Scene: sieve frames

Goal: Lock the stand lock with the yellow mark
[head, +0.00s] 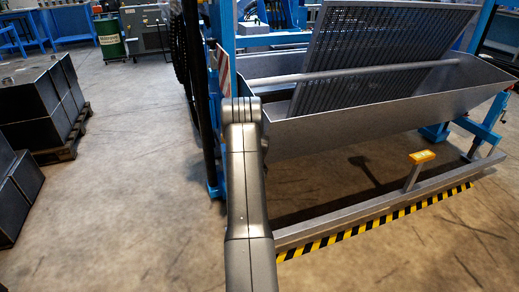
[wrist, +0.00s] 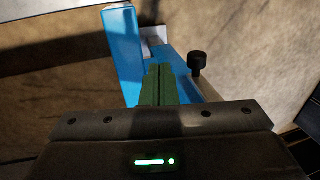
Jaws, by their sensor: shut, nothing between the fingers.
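My gripper (wrist: 160,70) shows in the wrist view as two green fingers pressed together, with nothing between them. They point at a blue stand part (wrist: 122,45); I cannot tell whether they touch it. A black round knob (wrist: 196,60) on a short stem stands to the right of the fingertips, apart from them. No yellow mark shows in the wrist view. In the head view a yellow-topped lever or pedal (head: 422,157) rises from the low grey bar at the right. In the head view my arm hides my gripper and what lies behind it.
A grey trough (head: 350,120) with a tilted perforated sieve frame (head: 385,45) is held by blue posts (head: 222,30). A grey floor bar (head: 390,195) with black-yellow edging crosses the right front. Dark boxes (head: 40,100) stand on a pallet at left. The floor between is clear.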

